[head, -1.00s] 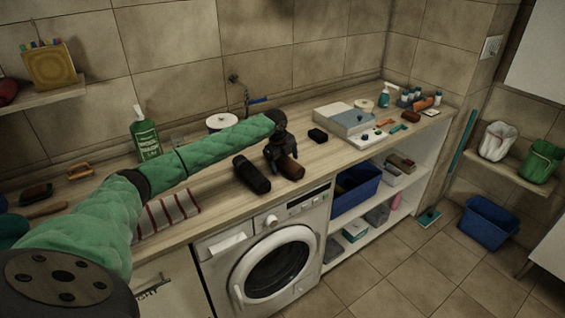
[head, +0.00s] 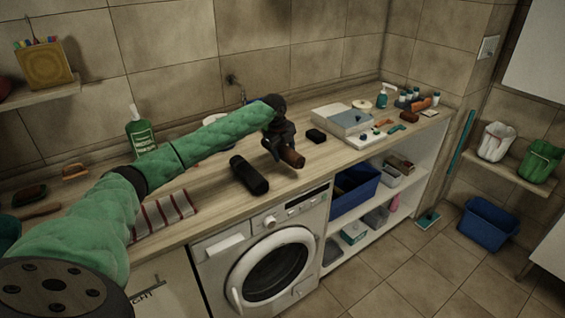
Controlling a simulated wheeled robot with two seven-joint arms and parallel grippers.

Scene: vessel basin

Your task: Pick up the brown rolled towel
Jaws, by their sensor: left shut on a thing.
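The brown rolled towel (head: 293,158) is a short dark brown roll near the front edge of the counter, above the washing machine. My left gripper (head: 284,151) reaches in from the left and is shut on the towel, with its fingers covering the roll's far part. The towel appears slightly raised off the counter. A black roll (head: 249,174) lies on the counter just left of it, apart from the gripper. My right gripper is not in view.
A striped red and white cloth (head: 165,213) and a green bottle (head: 141,131) are at left. A small black block (head: 317,135) and a grey-white case (head: 343,121) are at right. The washing machine (head: 270,262) stands below the counter.

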